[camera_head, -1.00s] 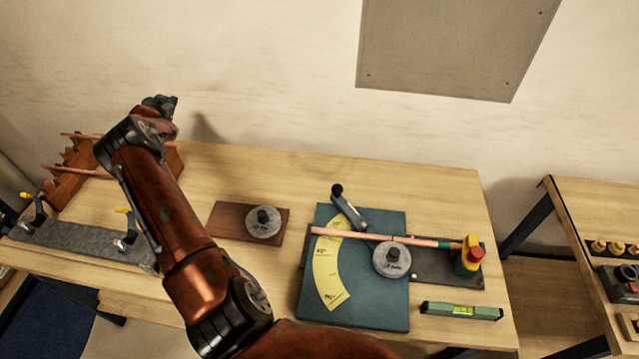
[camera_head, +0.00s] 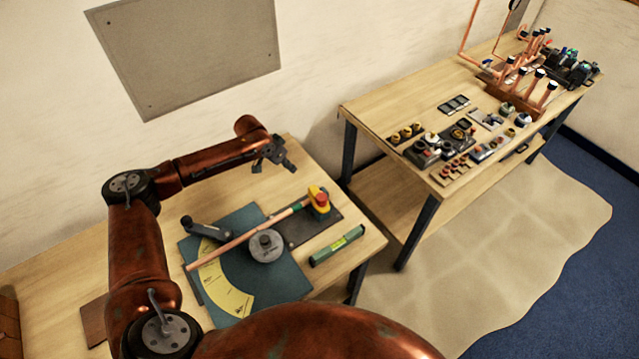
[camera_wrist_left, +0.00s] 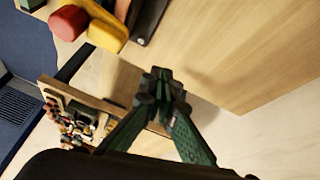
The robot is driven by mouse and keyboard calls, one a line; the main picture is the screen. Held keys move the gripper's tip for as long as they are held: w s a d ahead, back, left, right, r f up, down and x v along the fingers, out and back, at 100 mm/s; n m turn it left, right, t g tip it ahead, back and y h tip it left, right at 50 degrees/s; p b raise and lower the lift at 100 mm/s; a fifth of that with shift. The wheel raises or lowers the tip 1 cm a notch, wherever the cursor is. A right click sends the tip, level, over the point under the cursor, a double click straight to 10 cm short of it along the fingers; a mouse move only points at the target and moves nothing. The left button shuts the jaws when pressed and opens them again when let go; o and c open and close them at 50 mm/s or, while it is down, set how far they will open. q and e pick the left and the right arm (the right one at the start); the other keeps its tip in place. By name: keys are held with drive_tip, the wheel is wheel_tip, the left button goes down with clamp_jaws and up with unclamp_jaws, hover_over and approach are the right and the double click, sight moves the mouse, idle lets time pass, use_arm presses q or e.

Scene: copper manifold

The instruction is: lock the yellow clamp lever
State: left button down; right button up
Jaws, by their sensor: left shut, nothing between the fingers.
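The yellow clamp lever (camera_head: 318,198) with a red knob stands on a dark plate (camera_head: 311,228) at the right end of the bending jig. A copper tube (camera_head: 236,239) lies across the jig, its green-banded end at the clamp. I cannot tell the lever's exact angle. The yellow lever (camera_wrist_left: 100,30) and its red knob (camera_wrist_left: 68,21) also show at the upper left of the left wrist view. My left gripper (camera_head: 278,161) is above the table behind and left of the lever, apart from it. In the wrist view its fingertips (camera_wrist_left: 162,86) meet, shut and empty. My right gripper is out of view.
The teal jig board (camera_head: 210,257) carries a yellow angle scale, a round grey disc (camera_head: 266,246) and a dark handle (camera_head: 205,229). A green level (camera_head: 337,246) lies at the table's front. A second table (camera_head: 440,100) with fittings stands right, across a gap.

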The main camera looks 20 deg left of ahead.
use_arm(q)
drive_tip(key=s+d+r+m+g, duration=0.1)
drive_tip(key=d+r+m, duration=0.35)
drive_tip(key=d, duration=0.65)
drive_tip(key=p, duration=0.2)
hover_over(318, 192)
drive_tip(key=w+d, duration=0.3)
wheel_tip(318, 192, down, 8)
drive_tip(key=shift+s+a+f+p, duration=0.2)
drive_tip(key=shift+s+a+p, duration=0.05)
drive_tip(key=shift+s+a, duration=0.3)
drive_tip(key=shift+s+a+f+p, duration=0.15)
drive_tip(key=shift+s+a+p, duration=0.1)
drive_tip(key=shift+s+a, duration=0.3)
drive_tip(key=shift+s+a+f, duration=0.15)
drive_tip(key=shift+s+a, duration=0.15)
drive_tip(key=shift+s, duration=0.1)
drive_tip(key=shift+f, duration=0.1)
